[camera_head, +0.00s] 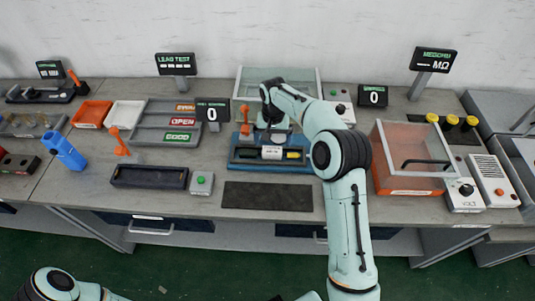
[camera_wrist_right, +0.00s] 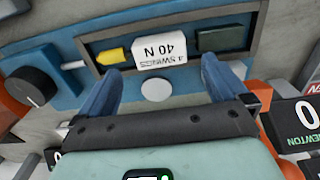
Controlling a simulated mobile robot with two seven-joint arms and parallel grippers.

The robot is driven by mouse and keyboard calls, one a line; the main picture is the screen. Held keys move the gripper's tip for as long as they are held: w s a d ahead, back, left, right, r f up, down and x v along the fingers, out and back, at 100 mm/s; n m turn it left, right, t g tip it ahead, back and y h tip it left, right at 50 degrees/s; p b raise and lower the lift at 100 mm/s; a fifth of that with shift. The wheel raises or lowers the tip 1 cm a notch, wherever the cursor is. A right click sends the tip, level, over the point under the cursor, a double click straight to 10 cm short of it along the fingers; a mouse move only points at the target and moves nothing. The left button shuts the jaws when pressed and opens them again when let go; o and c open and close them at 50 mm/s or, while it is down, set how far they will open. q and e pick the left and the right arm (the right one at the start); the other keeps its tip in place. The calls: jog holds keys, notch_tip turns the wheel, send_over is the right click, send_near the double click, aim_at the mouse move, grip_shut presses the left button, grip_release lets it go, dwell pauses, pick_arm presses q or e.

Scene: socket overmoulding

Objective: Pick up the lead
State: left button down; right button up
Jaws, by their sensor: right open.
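A yellow plug-like piece (camera_head: 293,154) lies in the dark recess of the blue fixture (camera_head: 262,167). In the right wrist view the yellow piece (camera_wrist_right: 113,55) has a short pale rod or cable at its outer end; I cannot tell whether it is the lead. Beside it is a white block (camera_wrist_right: 160,52) marked 40 N. My right gripper (camera_wrist_right: 160,88) is open, its two blue fingers apart and nothing seen between them except a pale round disc below. In the head view my right forearm hides part of the fixture's surroundings. My left gripper is out of view.
An orange lever (camera_head: 245,122) stands at the fixture's left. A clear-lidded orange box (camera_head: 408,191) is to the right. A dark mat (camera_head: 267,196) in front is bare.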

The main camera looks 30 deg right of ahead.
aim_at(272, 150)
jog(key=f, duration=0.3)
jog(key=shift+s+a, duration=0.1)
jog(key=shift+s, duration=0.1)
jog(key=shift+w+f, duration=0.1)
jog(key=shift+f, duration=0.5)
jog(key=c, duration=1.1)
jog(key=shift+r, duration=0.1)
